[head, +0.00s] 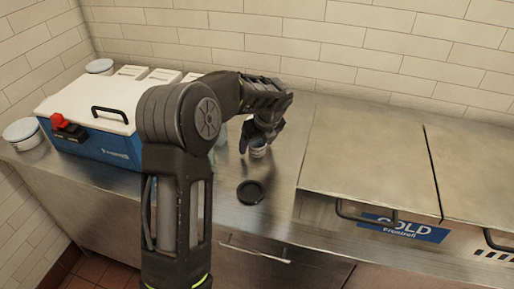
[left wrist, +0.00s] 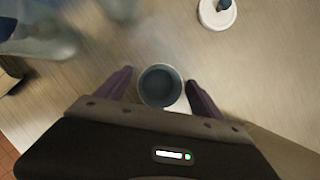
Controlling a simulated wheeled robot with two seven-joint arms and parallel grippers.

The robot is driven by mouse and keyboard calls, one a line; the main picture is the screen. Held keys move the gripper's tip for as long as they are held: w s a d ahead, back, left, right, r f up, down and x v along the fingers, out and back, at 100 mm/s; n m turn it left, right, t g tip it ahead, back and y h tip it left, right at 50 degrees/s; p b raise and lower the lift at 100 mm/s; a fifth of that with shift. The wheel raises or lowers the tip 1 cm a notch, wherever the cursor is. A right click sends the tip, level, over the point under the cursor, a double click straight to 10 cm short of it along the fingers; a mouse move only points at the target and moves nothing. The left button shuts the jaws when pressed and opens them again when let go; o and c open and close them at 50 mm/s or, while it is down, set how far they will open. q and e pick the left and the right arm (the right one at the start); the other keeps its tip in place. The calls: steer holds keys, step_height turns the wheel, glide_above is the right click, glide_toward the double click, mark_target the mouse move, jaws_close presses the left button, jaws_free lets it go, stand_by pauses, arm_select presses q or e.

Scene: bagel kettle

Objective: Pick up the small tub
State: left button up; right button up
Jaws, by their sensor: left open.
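The small tub (head: 257,152) stands on the steel counter, partly hidden by my left gripper in the head view. In the left wrist view the tub (left wrist: 160,86) is a round, open-topped cup, dark inside with a pale rim. My left gripper (head: 257,140) points down over it from above. In the left wrist view the two fingers of the left gripper (left wrist: 160,92) are apart, one on each side of the tub. A gap shows on both sides, and it is not gripped. My right gripper is not in view.
A black round lid (head: 250,192) lies on the counter in front of the tub. A blue and white cool box (head: 92,112) with a red clip stands at left. Steel lidded bins (head: 365,160) stand close at right. A white round object (left wrist: 217,12) shows in the left wrist view.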

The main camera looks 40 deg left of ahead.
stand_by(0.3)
arm_select(q)
steer(key=c, duration=1.4)
